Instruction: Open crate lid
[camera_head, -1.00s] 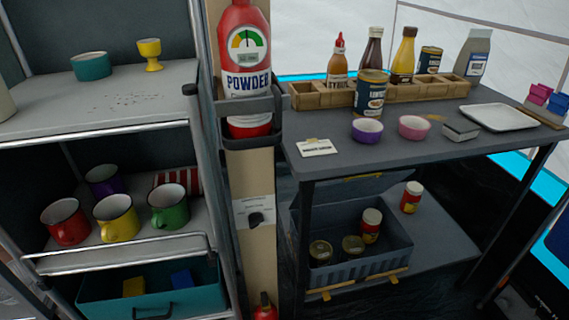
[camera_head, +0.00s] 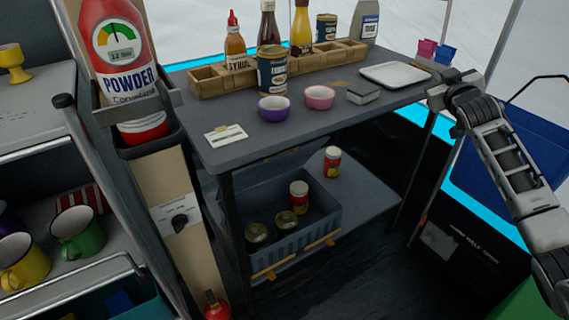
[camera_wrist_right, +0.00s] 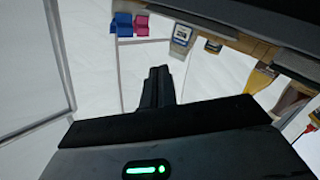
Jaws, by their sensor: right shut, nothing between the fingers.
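A grey-blue crate (camera_head: 314,229) stands on the lower shelf under the table. Its top is uncovered, and two low cans (camera_head: 257,233) and a red jar with a pale lid (camera_head: 299,195) show inside. A dark panel at its back, in the shadow under the tabletop, looks like the raised lid, but I cannot make out its hinge. My right gripper (camera_head: 441,97) is shut and empty, beside the tabletop's right end, above and to the right of the crate and apart from it. Its closed fingers show in the right wrist view (camera_wrist_right: 157,86). My left gripper is out of view.
The tabletop (camera_head: 240,149) overhangs the crate and carries bowls, a white tray (camera_head: 395,75) and a wooden bottle rack (camera_head: 212,83). Another red jar (camera_head: 332,160) stands beside the crate. Table legs flank the shelf. A fire extinguisher (camera_head: 122,65) hangs on the post at left.

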